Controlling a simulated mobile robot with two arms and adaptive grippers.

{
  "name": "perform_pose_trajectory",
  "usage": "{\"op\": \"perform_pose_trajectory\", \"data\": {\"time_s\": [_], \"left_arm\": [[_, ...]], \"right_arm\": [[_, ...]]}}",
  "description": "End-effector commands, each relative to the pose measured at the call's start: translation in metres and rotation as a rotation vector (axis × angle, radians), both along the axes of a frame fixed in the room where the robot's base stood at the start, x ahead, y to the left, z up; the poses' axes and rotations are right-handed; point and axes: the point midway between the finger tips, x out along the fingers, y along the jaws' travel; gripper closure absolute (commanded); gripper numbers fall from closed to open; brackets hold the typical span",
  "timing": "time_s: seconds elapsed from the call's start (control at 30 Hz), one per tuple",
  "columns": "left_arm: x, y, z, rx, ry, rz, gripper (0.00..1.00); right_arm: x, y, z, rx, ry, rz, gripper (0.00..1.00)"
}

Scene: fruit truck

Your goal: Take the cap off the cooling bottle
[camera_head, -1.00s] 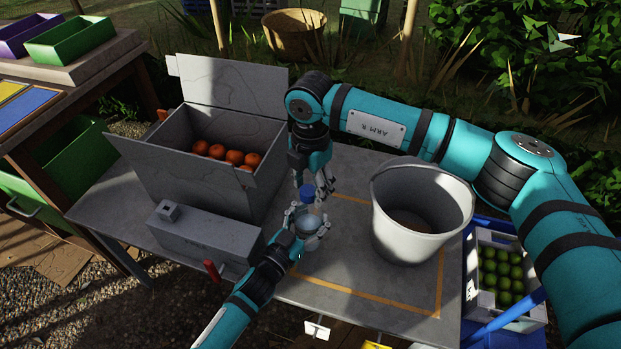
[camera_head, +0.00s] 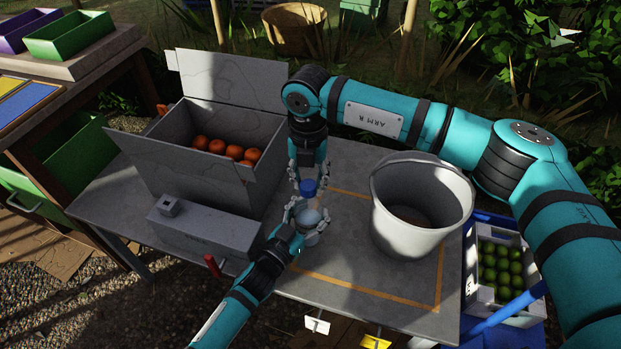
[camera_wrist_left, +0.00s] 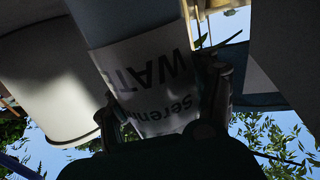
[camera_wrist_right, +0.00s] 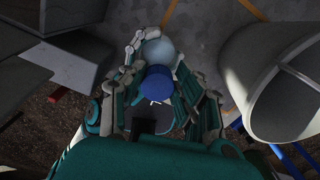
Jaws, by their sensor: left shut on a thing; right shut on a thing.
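The bottle (camera_head: 312,239) stands upright over the table, its blue cap (camera_head: 308,187) at the top. My left gripper (camera_head: 308,219) is shut around the bottle's body. The left wrist view shows the bottle's white label (camera_wrist_left: 150,75) with dark lettering between the fingers. My right gripper (camera_head: 308,180) comes down from above and is shut on the blue cap, with fingers on both sides. The right wrist view shows the cap (camera_wrist_right: 158,83) between the fingers, with the pale bottle top beyond it. I cannot tell whether the cap is still seated on the neck.
A grey open box (camera_head: 180,160) with several orange fruits stands at the left. A long grey box (camera_head: 205,232) with a red handle lies in front of it. A white bucket (camera_head: 405,225) stands close at the right. A crate of green fruits (camera_head: 470,285) is beyond the table's right edge.

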Motion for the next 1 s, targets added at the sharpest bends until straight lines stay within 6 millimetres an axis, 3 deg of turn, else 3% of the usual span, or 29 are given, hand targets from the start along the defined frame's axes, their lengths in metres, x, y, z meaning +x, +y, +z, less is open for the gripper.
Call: {"op": "perform_pose_trajectory", "data": {"time_s": [0.8,1.0], "left_arm": [[-0.001,-0.001,-0.001,0.001,0.0,-0.002,1.0],[-0.001,-0.001,-0.001,0.001,0.0,-0.002,1.0]], "right_arm": [[-0.014,0.01,0.002,0.0,0.0,2.093,1.0],[-0.016,0.007,0.002,0.0,0.001,2.472,1.0]]}}
